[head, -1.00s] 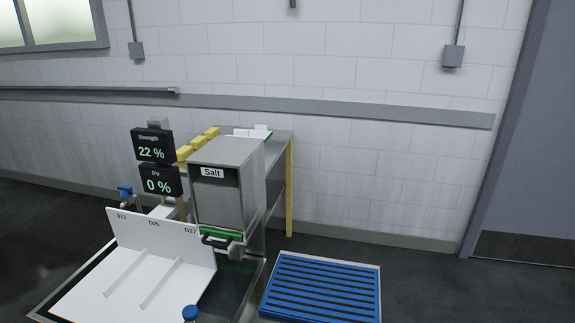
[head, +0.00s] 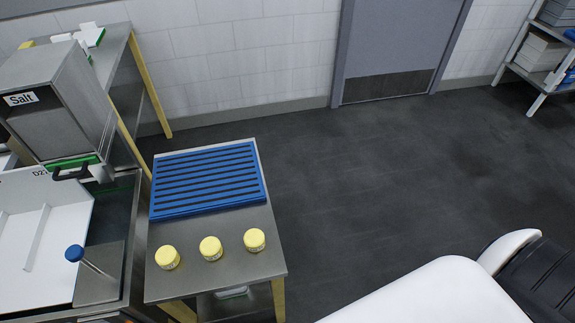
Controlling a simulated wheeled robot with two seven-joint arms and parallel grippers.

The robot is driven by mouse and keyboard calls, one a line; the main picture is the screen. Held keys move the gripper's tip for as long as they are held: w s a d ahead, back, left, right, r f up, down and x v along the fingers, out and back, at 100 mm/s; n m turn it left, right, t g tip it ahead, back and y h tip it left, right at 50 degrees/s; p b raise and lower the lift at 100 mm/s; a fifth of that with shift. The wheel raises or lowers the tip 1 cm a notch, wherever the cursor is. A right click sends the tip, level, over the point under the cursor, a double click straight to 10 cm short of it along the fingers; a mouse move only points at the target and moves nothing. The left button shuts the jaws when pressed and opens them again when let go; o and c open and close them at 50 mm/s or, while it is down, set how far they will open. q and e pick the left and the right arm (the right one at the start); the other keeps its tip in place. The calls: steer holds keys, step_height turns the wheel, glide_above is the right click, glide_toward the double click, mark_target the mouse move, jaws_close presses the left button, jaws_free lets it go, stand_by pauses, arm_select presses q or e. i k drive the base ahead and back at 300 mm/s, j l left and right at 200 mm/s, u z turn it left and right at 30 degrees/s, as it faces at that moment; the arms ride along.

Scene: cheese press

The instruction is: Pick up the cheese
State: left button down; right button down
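Three small round yellow cheeses stand in a row near the front of a steel table in the head view: a left cheese (head: 167,257), a middle cheese (head: 211,248) and a right cheese (head: 255,240). They stand apart from each other, in front of a blue slatted rack (head: 208,180). White and black parts of my own arm show at the bottom right, well away from the cheeses. Neither gripper's fingers can be seen.
The steel table (head: 222,273) has bare metal around the cheeses. At left are a salt box (head: 62,105), a basin with a white divided board (head: 40,270) and a blue-knobbed rod (head: 75,253). Dark open floor (head: 365,180) lies to the right; a shelf (head: 545,60) stands far right.

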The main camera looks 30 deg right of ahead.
mark_target(254, 239)
steer(key=z, duration=0.55)
steer(key=j+z, duration=0.15)
steer(key=z, duration=0.25)
steer(key=k+j+z, duration=0.1)
steer(key=z, duration=0.25)
steer(key=k+j+z, duration=0.1)
steer(key=z, duration=0.3)
steer(key=k+z, duration=0.1)
steer(key=z, duration=0.3)
steer(key=k+j, duration=0.15)
steer(key=k, duration=0.1)
